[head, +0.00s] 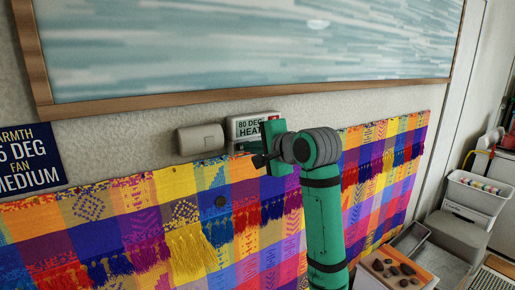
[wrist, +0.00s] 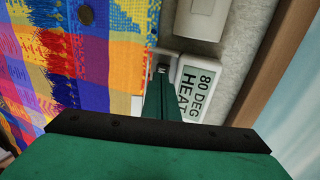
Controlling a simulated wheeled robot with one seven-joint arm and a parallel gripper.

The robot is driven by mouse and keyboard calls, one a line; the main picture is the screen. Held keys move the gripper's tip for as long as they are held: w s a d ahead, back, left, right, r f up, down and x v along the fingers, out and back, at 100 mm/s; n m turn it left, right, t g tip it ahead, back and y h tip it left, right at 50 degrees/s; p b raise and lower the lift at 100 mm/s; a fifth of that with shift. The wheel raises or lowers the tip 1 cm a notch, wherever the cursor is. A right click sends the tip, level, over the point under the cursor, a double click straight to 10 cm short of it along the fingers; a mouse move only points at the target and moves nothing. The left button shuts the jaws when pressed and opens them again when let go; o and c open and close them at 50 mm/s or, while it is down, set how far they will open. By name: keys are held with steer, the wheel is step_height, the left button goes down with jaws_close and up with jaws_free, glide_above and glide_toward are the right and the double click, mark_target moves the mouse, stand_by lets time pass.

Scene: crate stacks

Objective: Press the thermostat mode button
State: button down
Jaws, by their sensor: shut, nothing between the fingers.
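The white thermostat (head: 238,130) is on the wall below the large picture, and its screen reads "80 DEG HEAT". It also shows in the wrist view (wrist: 214,82), turned on its side. My gripper (head: 258,160) is shut and empty, just below the thermostat in the head view. In the wrist view its green fingers (wrist: 162,72) end beside the thermostat's lower edge. I cannot tell whether the tips touch it. My gripper hides the thermostat's lower right part in the head view. I cannot make out the mode button.
A blank pale box (head: 201,139) is on the wall left of the thermostat. A colourful fringed cloth (head: 150,215) hangs just below. A dark blue sign (head: 28,160) is at left. The picture's wooden frame (head: 150,106) runs above. Bins (head: 470,197) stand at right.

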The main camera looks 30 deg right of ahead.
steer(key=shift+w+f, duration=0.1)
steer(key=shift+w, duration=0.15)
